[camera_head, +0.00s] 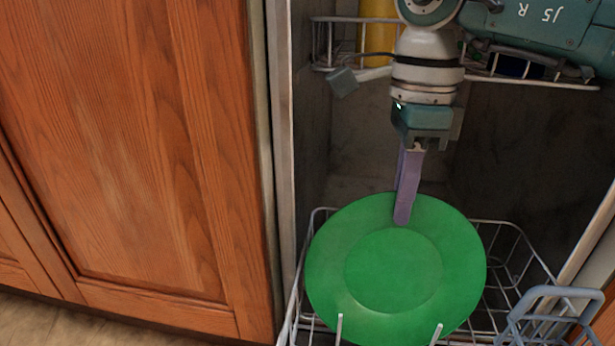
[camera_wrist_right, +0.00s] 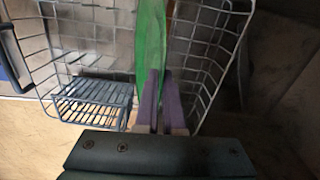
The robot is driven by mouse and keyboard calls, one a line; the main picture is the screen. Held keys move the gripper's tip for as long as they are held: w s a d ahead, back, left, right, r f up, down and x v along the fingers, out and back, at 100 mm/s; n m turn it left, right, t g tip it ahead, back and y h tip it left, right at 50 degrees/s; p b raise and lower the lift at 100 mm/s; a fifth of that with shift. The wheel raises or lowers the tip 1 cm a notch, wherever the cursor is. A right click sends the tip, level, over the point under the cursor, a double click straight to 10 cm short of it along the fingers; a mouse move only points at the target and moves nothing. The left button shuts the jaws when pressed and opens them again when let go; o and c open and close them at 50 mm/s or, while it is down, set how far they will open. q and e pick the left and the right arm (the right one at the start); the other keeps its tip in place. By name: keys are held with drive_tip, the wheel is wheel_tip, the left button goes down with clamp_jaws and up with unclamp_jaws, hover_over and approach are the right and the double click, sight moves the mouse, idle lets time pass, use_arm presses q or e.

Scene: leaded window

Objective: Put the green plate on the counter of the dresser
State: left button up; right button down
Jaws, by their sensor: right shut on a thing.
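The green plate (camera_head: 392,270) stands tilted in the lower wire rack of an open dishwasher in the head view. My right gripper (camera_head: 404,212) reaches down from above, and its purple fingers are shut on the plate's upper rim. In the right wrist view the plate (camera_wrist_right: 150,45) shows edge-on between the two fingers (camera_wrist_right: 160,95). I cannot tell whether the plate still touches the rack. My left gripper is not in view. The dresser's counter is not clearly in view.
The lower wire rack (camera_head: 497,262) surrounds the plate, with a grey basket (camera_head: 553,312) at its right. An upper rack (camera_head: 322,45) holds a yellow item (camera_head: 378,32) close to my right arm. Wooden cabinet doors (camera_head: 130,150) stand at the left.

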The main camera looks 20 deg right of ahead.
drive_tip(key=c, duration=1)
unclamp_jaws()
drive_tip(key=shift+f, duration=0.1)
